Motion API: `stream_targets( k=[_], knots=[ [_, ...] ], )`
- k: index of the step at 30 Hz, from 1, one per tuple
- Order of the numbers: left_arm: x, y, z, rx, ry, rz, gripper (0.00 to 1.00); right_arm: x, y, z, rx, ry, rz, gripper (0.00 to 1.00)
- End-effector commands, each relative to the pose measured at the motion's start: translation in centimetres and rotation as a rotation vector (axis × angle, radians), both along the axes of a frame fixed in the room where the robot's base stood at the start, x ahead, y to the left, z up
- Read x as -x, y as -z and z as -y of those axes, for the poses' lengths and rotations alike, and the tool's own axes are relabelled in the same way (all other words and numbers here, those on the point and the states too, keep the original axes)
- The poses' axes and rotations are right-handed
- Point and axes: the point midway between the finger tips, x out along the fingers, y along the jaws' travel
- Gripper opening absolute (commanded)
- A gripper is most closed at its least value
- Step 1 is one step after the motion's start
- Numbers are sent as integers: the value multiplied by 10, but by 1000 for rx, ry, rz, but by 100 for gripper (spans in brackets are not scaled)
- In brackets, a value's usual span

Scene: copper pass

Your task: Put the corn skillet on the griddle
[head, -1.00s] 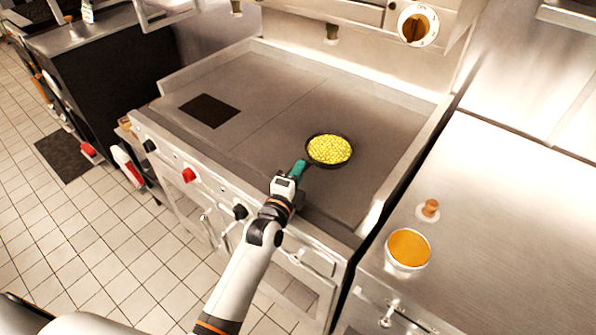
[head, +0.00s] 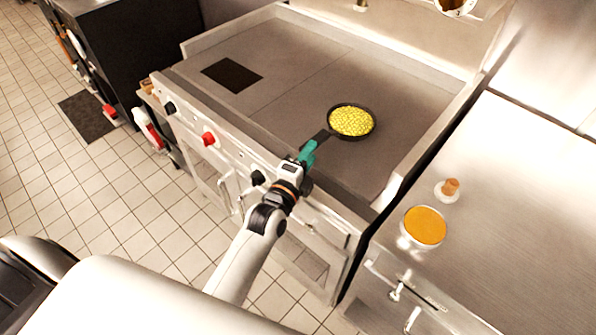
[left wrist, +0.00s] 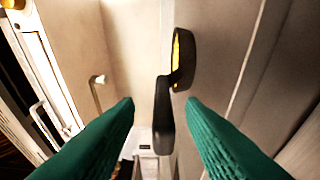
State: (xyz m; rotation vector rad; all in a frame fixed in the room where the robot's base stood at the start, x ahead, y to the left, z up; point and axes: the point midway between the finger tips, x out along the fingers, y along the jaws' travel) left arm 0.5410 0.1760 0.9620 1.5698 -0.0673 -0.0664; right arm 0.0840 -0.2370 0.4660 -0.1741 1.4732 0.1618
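The corn skillet (head: 351,121), a small black pan full of yellow corn, sits on the grey flat griddle (head: 300,97), near its front right part. Its dark handle (head: 321,137) points toward the front edge. My left gripper (head: 309,149) is at the handle's end, over the griddle's front edge. In the left wrist view its green fingers are spread apart, with the skillet handle (left wrist: 164,118) showing in the gap ahead and clear space on both sides. The skillet's pan (left wrist: 183,58) is seen edge-on there. My right gripper is not in view.
A dark square plate (head: 232,75) lies on the griddle's left part. Raised side walls and a back wall border the griddle. A steel counter (head: 520,200) at right holds an orange-filled container (head: 424,226) and a small brown-topped item (head: 450,188). Red and black knobs line the front.

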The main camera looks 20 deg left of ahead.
Motion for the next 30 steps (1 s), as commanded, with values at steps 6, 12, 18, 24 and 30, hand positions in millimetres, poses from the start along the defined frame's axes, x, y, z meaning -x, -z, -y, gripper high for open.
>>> stream_targets(
  k=[6, 12, 18, 24, 30],
  knots=[
    [44, 2, -3, 1, 1, -2, 36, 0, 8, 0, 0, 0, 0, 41],
    [62, 0, -5, 0, 0, 0, 36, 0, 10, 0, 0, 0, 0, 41],
    [65, 0, -5, 1, 0, 0, 36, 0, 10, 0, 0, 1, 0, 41],
    [65, 0, -5, 0, 0, 0, 36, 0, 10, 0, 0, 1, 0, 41],
    [65, 0, -5, 5, 1, -4, 36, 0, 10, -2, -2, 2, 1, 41]
  ],
)
